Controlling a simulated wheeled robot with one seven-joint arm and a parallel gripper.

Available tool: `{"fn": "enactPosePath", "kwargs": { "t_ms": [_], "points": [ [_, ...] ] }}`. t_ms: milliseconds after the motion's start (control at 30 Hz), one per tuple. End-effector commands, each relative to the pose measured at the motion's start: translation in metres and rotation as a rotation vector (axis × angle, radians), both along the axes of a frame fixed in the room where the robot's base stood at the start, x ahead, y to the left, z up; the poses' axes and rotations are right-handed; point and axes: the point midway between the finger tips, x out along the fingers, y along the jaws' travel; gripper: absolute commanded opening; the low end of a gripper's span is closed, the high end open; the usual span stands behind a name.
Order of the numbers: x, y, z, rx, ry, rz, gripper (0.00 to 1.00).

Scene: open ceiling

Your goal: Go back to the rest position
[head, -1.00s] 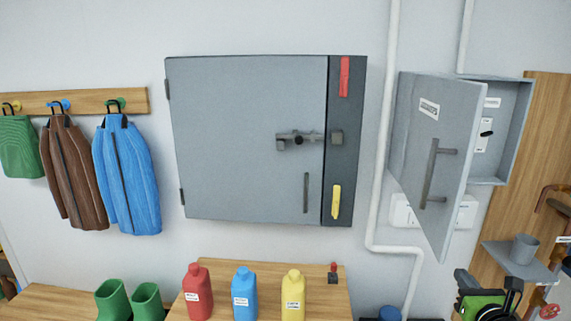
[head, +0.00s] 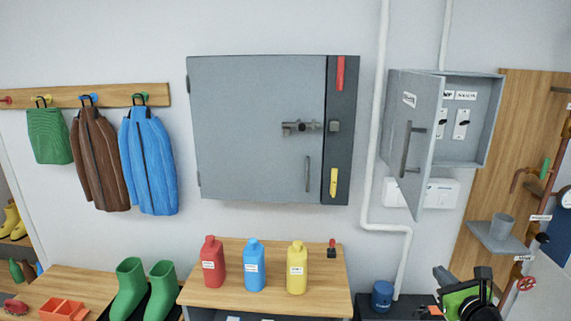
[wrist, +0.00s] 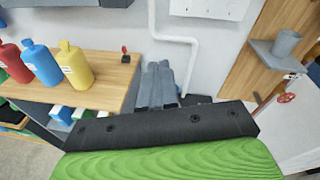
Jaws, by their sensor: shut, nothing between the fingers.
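My gripper (wrist: 158,68) shows in the wrist view as grey fingers close together beyond a black bar and a green cover. Nothing is seen held between them. It points down toward the floor beside the wooden bench, with the wall pipe behind. In the head view, a green and black part of my arm shows at the lower right, in front of the shelf and wall panel. It is apart from the wall cabinets. The fingertips are hard to make out there.
A grey wall cabinet (head: 255,130) is shut. A smaller grey box (head: 468,120) has its door (head: 407,150) open. Red (head: 212,265), blue (head: 254,268) and yellow (head: 296,270) bottles stand on a bench (head: 225,300). A grey cup (head: 502,226) stands on a small shelf (head: 490,243).

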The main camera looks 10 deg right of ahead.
Motion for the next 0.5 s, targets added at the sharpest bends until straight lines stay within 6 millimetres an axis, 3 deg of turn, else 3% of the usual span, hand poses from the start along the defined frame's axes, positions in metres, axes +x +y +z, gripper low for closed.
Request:
{"fn": "enactPosePath", "kwargs": {
  "t_ms": [267,400,500],
  "points": [
    [0.024,0.08,0.001,-0.342,0.2,0.258,0.0],
    [0.026,0.144,0.001,-0.651,0.338,0.483,0.0],
    [0.014,0.198,0.003,-0.958,0.44,0.697,0.0]
  ]
}}
